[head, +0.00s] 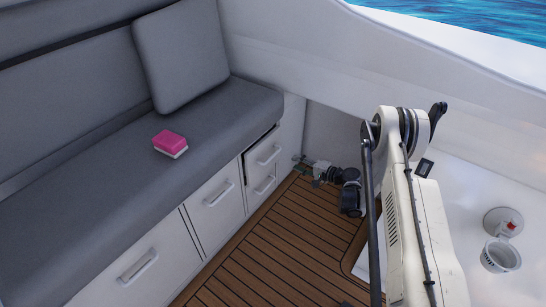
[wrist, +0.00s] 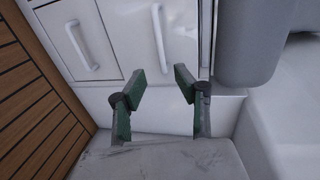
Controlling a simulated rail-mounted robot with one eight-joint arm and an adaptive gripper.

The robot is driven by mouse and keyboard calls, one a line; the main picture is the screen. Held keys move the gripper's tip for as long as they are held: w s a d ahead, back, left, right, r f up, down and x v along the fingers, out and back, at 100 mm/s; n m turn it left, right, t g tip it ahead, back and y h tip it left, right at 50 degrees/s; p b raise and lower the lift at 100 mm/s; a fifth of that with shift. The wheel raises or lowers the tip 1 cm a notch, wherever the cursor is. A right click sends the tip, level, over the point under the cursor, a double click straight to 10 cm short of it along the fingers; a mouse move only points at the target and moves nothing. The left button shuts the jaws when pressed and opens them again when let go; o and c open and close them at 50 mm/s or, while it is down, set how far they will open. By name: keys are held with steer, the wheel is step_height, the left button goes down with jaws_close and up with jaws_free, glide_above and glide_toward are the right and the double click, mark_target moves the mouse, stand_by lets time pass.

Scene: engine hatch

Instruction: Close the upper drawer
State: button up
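The upper drawer (head: 263,152) is a white front with a pale bar handle, at the far end of the grey bench in the head view. A dark gap shows along its top edge, and it seems to stand slightly out. In the wrist view its front (wrist: 180,40) and handle (wrist: 160,36) lie ahead of my fingers. My gripper (wrist: 160,78) is open, its two green fingers apart with nothing between them. In the head view my gripper (head: 299,165) is small, to the right of the drawers. Whether it touches the drawer front is unclear.
A lower drawer (head: 262,187) sits directly below; its handle (wrist: 82,46) shows in the wrist view. The cushion edge (wrist: 252,45) overhangs close by. The wooden floor (head: 285,240) in front is clear.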

mark_target(274, 156)
steer(key=b+x, duration=0.3)
steer(key=x, duration=1)
steer(key=shift+w+a+b, duration=0.1)
steer(key=shift+a+b, duration=0.05)
steer(key=shift+b, duration=0.15)
steer(key=shift+c, duration=0.5)
jaws_close()
